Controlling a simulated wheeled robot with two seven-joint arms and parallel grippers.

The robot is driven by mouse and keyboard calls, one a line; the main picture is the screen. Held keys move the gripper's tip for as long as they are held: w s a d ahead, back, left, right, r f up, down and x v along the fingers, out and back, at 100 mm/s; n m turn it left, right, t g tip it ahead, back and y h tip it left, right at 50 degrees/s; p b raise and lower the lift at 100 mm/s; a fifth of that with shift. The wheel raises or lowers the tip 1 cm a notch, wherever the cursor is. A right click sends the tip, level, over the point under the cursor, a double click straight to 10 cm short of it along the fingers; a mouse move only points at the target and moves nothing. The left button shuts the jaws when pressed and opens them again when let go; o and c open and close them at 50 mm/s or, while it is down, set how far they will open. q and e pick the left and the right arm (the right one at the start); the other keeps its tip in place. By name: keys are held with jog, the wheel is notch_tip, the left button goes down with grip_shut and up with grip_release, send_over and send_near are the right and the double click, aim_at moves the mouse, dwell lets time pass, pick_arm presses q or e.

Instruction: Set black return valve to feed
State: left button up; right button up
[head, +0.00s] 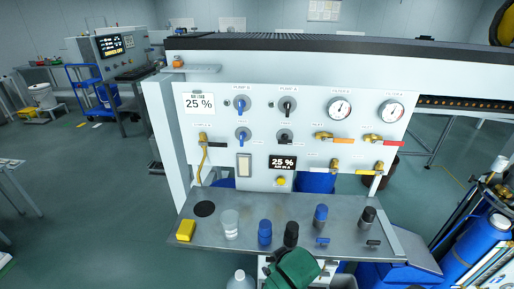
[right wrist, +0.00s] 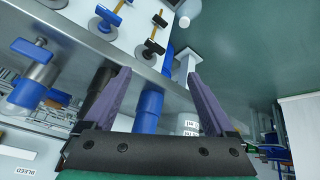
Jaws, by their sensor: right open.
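The panel (head: 220,170) carries two black rotary handles on grey discs: an upper one (head: 288,106) and a lower one (head: 284,136). Their labels are too small to read, so I cannot tell for certain which is the return valve. The lower black handle's setting is unclear. My right gripper (right wrist: 160,73) is open, with nothing held, apart from both handles. In the head view its green wrist is low, before the shelf, its fingers hidden. My left gripper is not in view.
Blue handles (head: 241,136) sit left of the black ones. Gauges (head: 340,109) and lever valves (head: 380,139) are at right. The shelf (head: 200,232) holds a yellow block (head: 186,230), a clear cup (head: 230,224) and upright blue and black cylinders (head: 291,234).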

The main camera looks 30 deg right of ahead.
notch_tip(320, 180, up, 4)
jog(key=f, duration=0.1)
jog(key=m+t+h, duration=0.7)
jog(key=t+h, duration=0.1)
jog(key=h, duration=0.1)
send_near(285, 143)
jog(key=v, duration=0.5)
jog(key=shift+t, duration=0.3)
jog(key=p+x, duration=0.1)
jog(key=x, duration=0.3)
jog(key=p+x, duration=0.1)
jog(key=x, duration=0.4)
jog(key=p+x, duration=0.2)
jog(key=x, duration=0.2)
jog(key=shift+d+f, duration=0.3)
jog(key=shift+f, duration=0.05)
jog(key=shift+w+d, duration=0.3)
jog(key=shift+w, duration=0.1)
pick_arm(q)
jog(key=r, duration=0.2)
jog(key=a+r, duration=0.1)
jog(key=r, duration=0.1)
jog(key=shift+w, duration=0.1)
pick_arm(e)
jog(key=shift+f, duration=0.1)
jog(key=shift+a, duration=0.1)
jog(key=c, duration=1.4)
